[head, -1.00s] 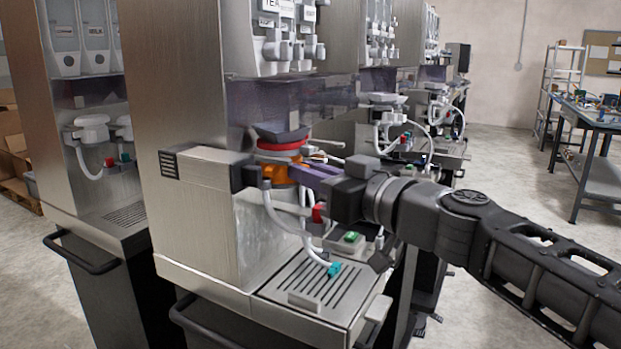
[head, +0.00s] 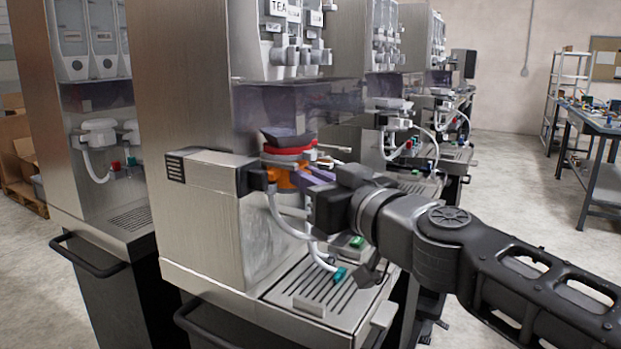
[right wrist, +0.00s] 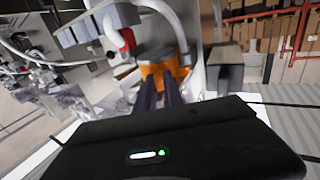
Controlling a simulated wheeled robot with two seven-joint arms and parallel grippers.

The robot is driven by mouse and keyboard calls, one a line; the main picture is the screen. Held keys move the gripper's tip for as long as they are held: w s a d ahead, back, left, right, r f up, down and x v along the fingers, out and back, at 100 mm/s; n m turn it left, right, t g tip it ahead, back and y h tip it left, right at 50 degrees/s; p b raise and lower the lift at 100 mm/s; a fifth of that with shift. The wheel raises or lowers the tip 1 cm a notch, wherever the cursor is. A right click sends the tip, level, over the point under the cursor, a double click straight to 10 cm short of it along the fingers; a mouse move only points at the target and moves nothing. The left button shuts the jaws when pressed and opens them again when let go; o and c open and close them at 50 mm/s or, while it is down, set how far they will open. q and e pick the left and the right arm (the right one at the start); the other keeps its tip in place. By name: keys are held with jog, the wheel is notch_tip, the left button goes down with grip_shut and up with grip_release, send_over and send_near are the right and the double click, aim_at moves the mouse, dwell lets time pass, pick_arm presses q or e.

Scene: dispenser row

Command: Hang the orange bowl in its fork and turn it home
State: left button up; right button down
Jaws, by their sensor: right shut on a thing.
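The orange bowl (head: 284,177) sits at the front of the nearest dispenser, under a dark hopper piece with a red band (head: 290,146). My right gripper (head: 311,177) reaches in from the right, its purple fingers shut on the bowl. In the right wrist view the orange bowl (right wrist: 160,74) lies at the tips of the dark fingers (right wrist: 160,92). The fork is mostly hidden behind the bowl and gripper; a dark bracket (head: 254,178) stands at the bowl's left. I cannot tell if the bowl is seated. My left gripper is not in view.
The nearest dispenser (head: 190,90) has a drip tray (head: 325,290) below the bowl. A white hose (head: 282,222) with a teal end (head: 339,274) hangs close to my gripper. More dispensers stand behind. A worktable (head: 600,125) is at far right.

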jog(key=shift+a, duration=0.1)
jog(key=shift+s+a+m+t+h+p, duration=0.15)
jog(key=shift+m+t+h+p, duration=0.3)
jog(key=shift+h, duration=0.25)
jog(key=c, duration=1.4)
grip_release()
jog(key=shift+s, duration=0.1)
jog(key=shift+p+v, duration=0.5)
jog(key=shift+v, duration=3.4)
